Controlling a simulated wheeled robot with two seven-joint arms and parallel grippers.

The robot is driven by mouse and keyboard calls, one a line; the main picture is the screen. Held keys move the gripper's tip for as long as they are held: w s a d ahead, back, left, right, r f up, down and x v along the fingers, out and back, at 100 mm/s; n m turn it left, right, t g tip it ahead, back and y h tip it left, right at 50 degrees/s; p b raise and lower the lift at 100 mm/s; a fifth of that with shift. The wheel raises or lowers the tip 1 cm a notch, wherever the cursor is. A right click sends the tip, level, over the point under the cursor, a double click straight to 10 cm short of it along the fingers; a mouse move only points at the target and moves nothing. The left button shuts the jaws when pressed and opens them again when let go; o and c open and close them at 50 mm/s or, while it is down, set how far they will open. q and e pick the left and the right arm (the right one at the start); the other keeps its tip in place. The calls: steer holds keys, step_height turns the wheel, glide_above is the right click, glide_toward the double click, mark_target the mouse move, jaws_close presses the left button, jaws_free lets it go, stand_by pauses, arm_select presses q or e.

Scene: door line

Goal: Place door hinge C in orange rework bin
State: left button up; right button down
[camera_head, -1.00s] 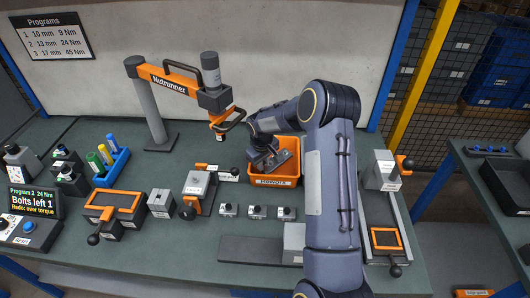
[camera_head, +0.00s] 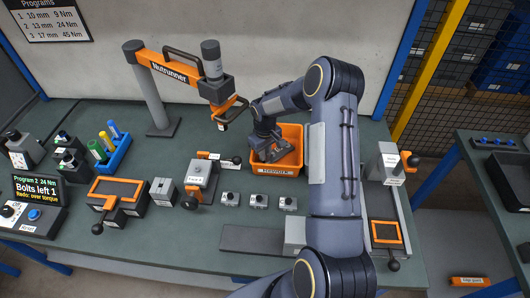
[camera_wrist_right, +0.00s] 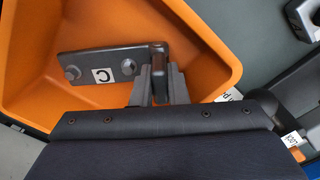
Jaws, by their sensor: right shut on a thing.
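The orange rework bin (camera_head: 289,165) stands on the bench right of centre, with a label on its front. My right gripper (camera_head: 270,152) reaches down into the bin opening. In the right wrist view, my right gripper (camera_wrist_right: 157,85) is shut on door hinge C (camera_wrist_right: 110,66), a dark grey plate with two round bolt heads or holes and a white "C" tag. The hinge lies within the outline of the bin (camera_wrist_right: 205,45); I cannot tell whether it touches the floor. In the head view the hinge is mostly hidden by the gripper. My left gripper is not in view.
The nutrunner (camera_head: 180,72) hangs on its stand left of the bin. Several small labelled blocks (camera_head: 260,200) sit in a row in front. A clamp fixture (camera_head: 200,175) stands left of the bin, and a fixture rail (camera_head: 385,215) lies right of my arm.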

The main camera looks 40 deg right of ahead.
steer(key=c, duration=1.4)
jaws_free()
steer(key=shift+f, duration=0.1)
steer(key=shift+c, duration=0.2)
